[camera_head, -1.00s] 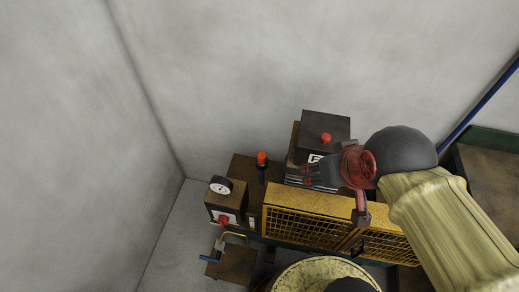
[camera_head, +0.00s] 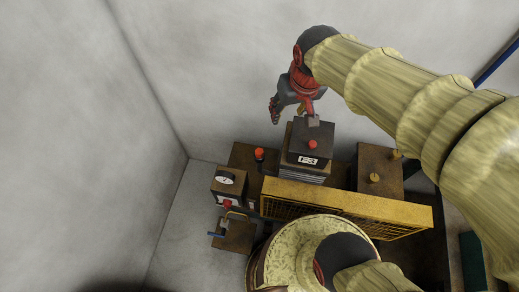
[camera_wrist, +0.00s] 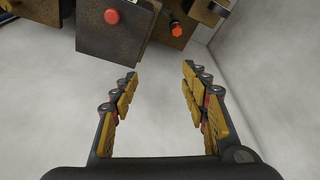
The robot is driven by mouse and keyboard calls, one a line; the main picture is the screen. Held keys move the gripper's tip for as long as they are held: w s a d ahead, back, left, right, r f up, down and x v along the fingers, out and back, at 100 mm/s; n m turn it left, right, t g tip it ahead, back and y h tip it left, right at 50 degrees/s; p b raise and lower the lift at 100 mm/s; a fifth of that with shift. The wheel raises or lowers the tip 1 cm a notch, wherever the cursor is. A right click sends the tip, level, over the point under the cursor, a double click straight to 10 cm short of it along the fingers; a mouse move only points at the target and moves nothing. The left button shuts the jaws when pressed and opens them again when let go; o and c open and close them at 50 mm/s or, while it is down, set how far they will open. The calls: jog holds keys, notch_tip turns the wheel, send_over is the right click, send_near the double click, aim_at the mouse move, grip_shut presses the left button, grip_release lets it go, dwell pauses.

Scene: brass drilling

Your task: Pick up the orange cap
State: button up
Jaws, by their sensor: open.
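The orange cap (camera_head: 259,153) sits on top of a short dark post at the back left of the machine bench. In the wrist view the orange cap (camera_wrist: 176,29) is small, near the top edge, beyond my fingertips and slightly right of the middle. My gripper (camera_head: 293,115) is raised by the back wall, above and right of the cap, with its fingers spread. In the wrist view my gripper (camera_wrist: 160,75) is open, with nothing between its fingers and only grey wall or floor behind the gap.
A dark box with a red button (camera_head: 312,144) stands just right of the cap, close below my gripper. A gauge box (camera_head: 229,182) is at the left. A yellow mesh guard (camera_head: 345,202) runs along the front. Brass knobs (camera_head: 375,178) top another box at right.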

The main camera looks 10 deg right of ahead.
jog(key=w+a+f+g, duration=0.1)
jog(key=w+a+f, duration=0.15)
jog(key=f, duration=0.35)
jog(key=w+a+f+g, duration=0.1)
jog(key=w+f, duration=0.3)
jog(key=f, duration=0.3)
jog(key=n+g, duration=0.1)
send_over(259, 150)
notch_tip(259, 150, down, 14)
jog(key=shift+w+a+f, duration=0.15)
jog(key=shift+f, duration=3.1)
jog(key=shift+d, duration=0.2)
jog(key=shift+c, duration=0.2)
jog(key=c, duration=1.1)
grip_shut()
